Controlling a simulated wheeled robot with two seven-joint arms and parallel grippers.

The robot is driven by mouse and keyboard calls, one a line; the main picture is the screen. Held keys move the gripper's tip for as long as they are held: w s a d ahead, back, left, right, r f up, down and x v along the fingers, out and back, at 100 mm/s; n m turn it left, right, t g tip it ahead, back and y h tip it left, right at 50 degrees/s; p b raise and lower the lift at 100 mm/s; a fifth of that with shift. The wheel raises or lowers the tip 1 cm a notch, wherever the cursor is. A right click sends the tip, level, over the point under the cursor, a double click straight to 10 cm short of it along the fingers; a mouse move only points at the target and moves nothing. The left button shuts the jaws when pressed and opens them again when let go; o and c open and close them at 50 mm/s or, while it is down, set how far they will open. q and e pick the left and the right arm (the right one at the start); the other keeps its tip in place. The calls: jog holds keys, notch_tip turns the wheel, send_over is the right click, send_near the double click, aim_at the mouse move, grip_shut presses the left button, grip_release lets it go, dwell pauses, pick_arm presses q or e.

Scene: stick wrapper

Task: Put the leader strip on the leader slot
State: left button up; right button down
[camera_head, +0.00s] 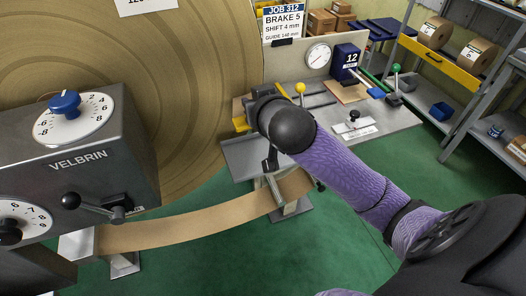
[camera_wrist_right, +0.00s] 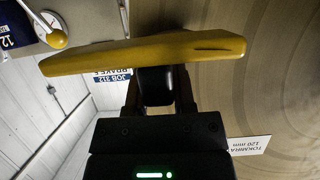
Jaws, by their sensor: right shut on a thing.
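My right gripper (camera_head: 248,108) reaches in over the near left side of the grey bench, beside the big brown roll (camera_head: 205,60). It is shut on a yellow bar (camera_wrist_right: 145,55), which lies across the fingers in the right wrist view. A small yellow part shows by the gripper in the head view (camera_head: 240,124). A brown strip (camera_head: 190,230) sags from a metal support at the left to a stand at the right, partly hidden by my arm. I cannot tell which part is the leader slot. My left gripper is not in view.
The grey bench (camera_head: 395,122) holds a dial (camera_head: 318,55), a blue box marked 12 (camera_head: 345,62) and knobbed levers. The VELBRIN machine (camera_head: 85,160) with dials stands at the left. Shelves (camera_head: 440,60) with rolls are at the right. Green floor is open below.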

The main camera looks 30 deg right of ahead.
aim_at(256, 149)
jog(key=shift+f, duration=0.1)
notch_tip(256, 149, down, 9)
jog(key=b, duration=0.3)
jog(key=shift+f, duration=0.3)
jog(key=shift+c, duration=2.2)
grip_release()
jog(key=shift+b, duration=0.3)
